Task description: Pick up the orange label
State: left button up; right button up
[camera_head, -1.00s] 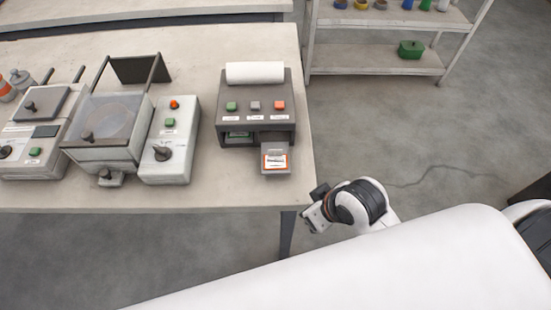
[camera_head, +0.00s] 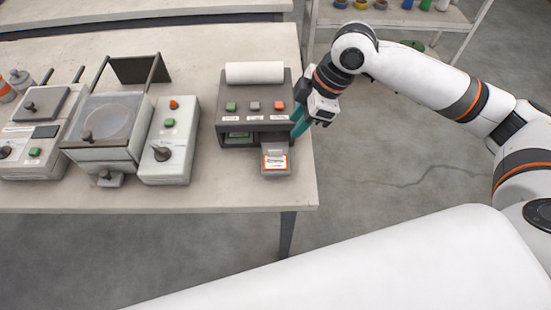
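The orange label (camera_head: 275,162) is a small white label with an orange border. It lies on the grey outlet tray at the front right of the dark label printer (camera_head: 230,104) on the table. My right gripper (camera_head: 299,126) has teal fingers and hangs at the right side of the printer, above and to the right of the label, apart from it. The fingers overlap in this view, so their opening is hard to tell. I see nothing held in them. My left gripper is not in view.
Left of the printer stand a grey control box (camera_head: 170,140), a sealer-like machine with a raised frame (camera_head: 103,125) and a scale-like device (camera_head: 35,130). The table (camera_head: 240,190) is bare in front. A shelf (camera_head: 390,15) stands behind on the right.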

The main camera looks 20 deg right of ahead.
send_over(276, 150)
jog(key=s+d, duration=0.1)
jog(key=d, duration=0.1)
jog(key=f, duration=0.2)
jog(key=f+p, duration=0.1)
jog(key=f, duration=0.2)
jog(key=shift+d+f, duration=0.2)
jog(key=shift+f, duration=0.15)
jog(key=shift+p+x, duration=0.6)
jog(key=shift+x, duration=2.15)
jog(key=shift+w, duration=0.15)
jog(key=shift+d, duration=0.1)
jog(key=shift+c, duration=0.3)
grip_shut()
